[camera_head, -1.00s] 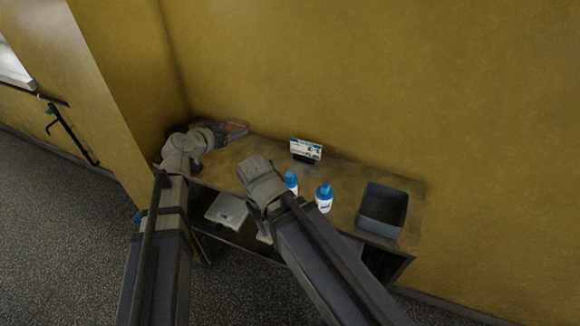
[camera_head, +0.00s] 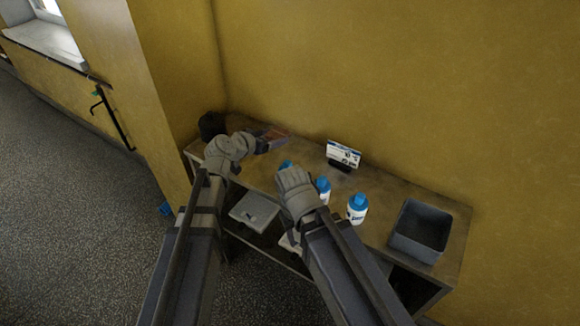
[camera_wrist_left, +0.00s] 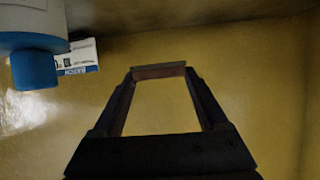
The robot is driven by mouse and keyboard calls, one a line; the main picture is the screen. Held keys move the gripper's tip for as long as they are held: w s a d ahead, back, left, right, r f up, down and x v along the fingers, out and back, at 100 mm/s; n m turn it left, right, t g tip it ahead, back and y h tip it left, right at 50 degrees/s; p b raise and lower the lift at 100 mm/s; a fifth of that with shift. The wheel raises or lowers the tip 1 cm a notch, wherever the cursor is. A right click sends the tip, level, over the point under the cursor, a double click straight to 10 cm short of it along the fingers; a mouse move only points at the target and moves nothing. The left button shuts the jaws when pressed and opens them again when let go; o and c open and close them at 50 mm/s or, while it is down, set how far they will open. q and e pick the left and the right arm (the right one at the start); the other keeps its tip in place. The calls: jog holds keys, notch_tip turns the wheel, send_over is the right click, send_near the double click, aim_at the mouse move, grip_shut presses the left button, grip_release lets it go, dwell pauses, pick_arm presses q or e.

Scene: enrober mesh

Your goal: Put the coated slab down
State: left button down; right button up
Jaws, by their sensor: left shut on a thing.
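The coated slab (camera_head: 275,136) is a reddish-brown flat piece at the far left of the table in the head view. My left gripper (camera_head: 268,141) is shut on it. In the left wrist view the slab (camera_wrist_left: 158,72) shows edge-on as a thin brown strip between the tips of my left gripper's two fingers (camera_wrist_left: 160,76). Whether the slab touches anything beneath it cannot be told. My right arm's grey wrist (camera_head: 295,190) hangs over the table's front edge, and its fingers are hidden.
The brown table (camera_head: 385,190) carries a small sign (camera_head: 343,155), white bottles with blue caps (camera_head: 357,209) and a grey open bin (camera_head: 420,232) at the right. A dark object (camera_head: 211,125) stands at the left end. Yellow walls (camera_head: 400,90) close in the back and left.

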aim_at(274, 163)
pick_arm(q)
jog(key=shift+f+b, duration=3.95)
jog(key=shift+f, duration=0.45)
jog(key=shift+f, duration=0.1)
jog(key=shift+f, duration=0.15)
grip_release()
